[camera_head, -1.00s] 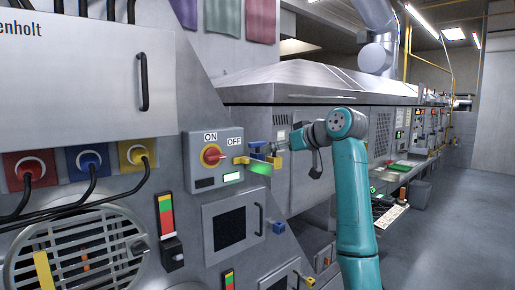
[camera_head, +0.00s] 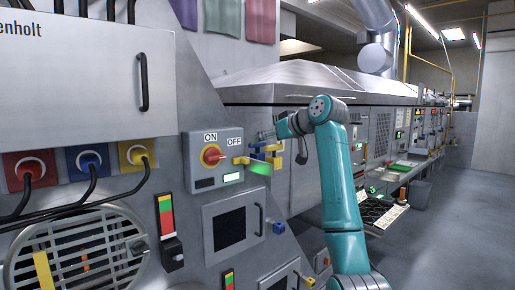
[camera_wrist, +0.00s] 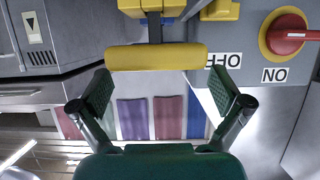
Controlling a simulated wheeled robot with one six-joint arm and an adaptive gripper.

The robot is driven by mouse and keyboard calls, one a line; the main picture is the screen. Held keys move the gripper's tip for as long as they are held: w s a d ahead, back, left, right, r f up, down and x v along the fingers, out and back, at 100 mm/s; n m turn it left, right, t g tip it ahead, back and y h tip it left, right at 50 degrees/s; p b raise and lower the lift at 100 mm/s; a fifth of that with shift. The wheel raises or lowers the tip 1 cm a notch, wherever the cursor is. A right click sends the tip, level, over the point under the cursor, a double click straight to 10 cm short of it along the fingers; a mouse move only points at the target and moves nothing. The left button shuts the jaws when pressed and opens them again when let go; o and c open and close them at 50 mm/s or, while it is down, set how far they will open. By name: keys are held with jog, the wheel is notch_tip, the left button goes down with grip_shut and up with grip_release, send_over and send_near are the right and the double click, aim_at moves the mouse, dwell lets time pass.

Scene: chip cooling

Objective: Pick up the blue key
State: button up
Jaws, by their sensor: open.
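Small blue and yellow pieces stick out from the grey switch box in the head view. A blue piece (camera_head: 257,149) sits between a yellow piece (camera_head: 241,160) and another yellow piece (camera_head: 275,161); I cannot tell whether it is the blue key. My gripper (camera_head: 268,135) is just above and right of them. In the wrist view my gripper (camera_wrist: 162,88) is open and empty, its green pads apart. A yellow bar (camera_wrist: 155,57) on a dark stem lies just beyond the fingertips, across the gap. No clear blue key shows there.
The red rotary switch (camera_head: 212,156) with ON and OFF labels is left of the pieces; it also shows in the wrist view (camera_wrist: 289,33). Another small blue piece (camera_head: 279,228) is lower on the machine front. Open floor (camera_head: 450,215) lies to the right.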

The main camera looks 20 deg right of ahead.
jog(key=shift+x, duration=1.7)
jog(key=shift+d, duration=0.1)
jog(key=c, duration=1.2)
notch_tip(320, 180, up, 14)
jog(key=shift+r, duration=0.2)
